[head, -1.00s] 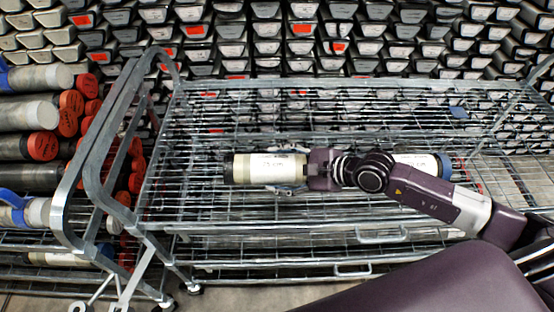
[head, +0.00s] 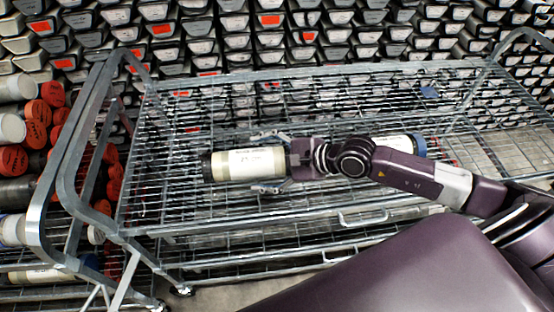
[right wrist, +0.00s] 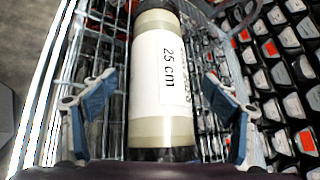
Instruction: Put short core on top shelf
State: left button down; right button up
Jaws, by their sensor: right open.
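A short core (head: 247,163) with a white label lies on the wire top shelf (head: 160,200) of the cart, left of the middle. In the right wrist view its label on the core (right wrist: 160,80) reads "25 cm". My right gripper (head: 268,163) is open, with its fingers on either side of the core's right part, apart from it. The fingers (right wrist: 158,105) also show spread in the right wrist view. A second core (head: 398,145) with a blue end lies farther right on the same shelf, partly hidden behind my right arm. My left gripper is not in view.
A rack of cores with red end caps (head: 36,121) stands at the left, beyond the cart's tall side frame (head: 62,160). Rows of grey trays (head: 240,40) fill the back. The top shelf has bare room around the short core.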

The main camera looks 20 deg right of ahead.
jog(key=v, duration=1.1)
dwell(0.6)
